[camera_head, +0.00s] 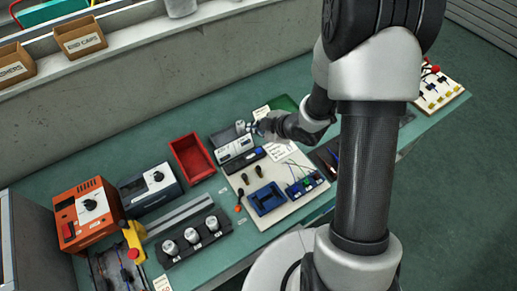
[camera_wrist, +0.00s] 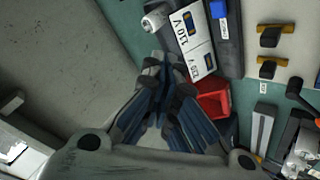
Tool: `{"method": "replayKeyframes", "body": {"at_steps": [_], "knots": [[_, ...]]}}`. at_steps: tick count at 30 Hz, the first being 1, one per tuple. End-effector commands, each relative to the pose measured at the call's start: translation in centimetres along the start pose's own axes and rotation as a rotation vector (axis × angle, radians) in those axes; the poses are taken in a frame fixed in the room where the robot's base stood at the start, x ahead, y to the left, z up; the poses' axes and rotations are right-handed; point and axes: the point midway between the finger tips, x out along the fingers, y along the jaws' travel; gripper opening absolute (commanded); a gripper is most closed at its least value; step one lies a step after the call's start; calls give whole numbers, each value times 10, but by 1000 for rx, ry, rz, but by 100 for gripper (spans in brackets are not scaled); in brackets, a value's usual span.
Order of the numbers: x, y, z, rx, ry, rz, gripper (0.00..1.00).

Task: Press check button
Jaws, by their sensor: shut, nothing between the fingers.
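My gripper (camera_head: 256,128) is shut and empty, at the back of the work mat on the bench. In the wrist view its fingertips (camera_wrist: 164,66) meet beside the white panel (camera_wrist: 194,40) labelled 110 V and 230 V, and overlap its edge; I cannot tell if they touch it. A dark bar (camera_head: 245,160) with a blue button-like part (camera_head: 259,152) lies in front of that panel. The blue part shows at the top of the wrist view (camera_wrist: 218,9), apart from the fingers. No readable label marks it as the check button.
A white cylinder (camera_wrist: 154,20) stands near the fingertips. A red bin (camera_head: 192,158) is left of the mat (camera_head: 283,205). A blue fixture (camera_head: 266,199) and a wired terminal block (camera_head: 307,184) sit on the mat. A grey wall (camera_head: 130,85) rises behind the bench.

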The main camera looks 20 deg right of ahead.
Motion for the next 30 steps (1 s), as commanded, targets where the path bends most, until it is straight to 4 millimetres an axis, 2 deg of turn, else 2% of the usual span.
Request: {"method": "replayKeyframes", "body": {"at_steps": [8,24,30], "knots": [[7,-6,6,1,-1,0,0],[56,-41,41,2,-2,0,0],[62,-45,46,1,-2,0,0]]}}
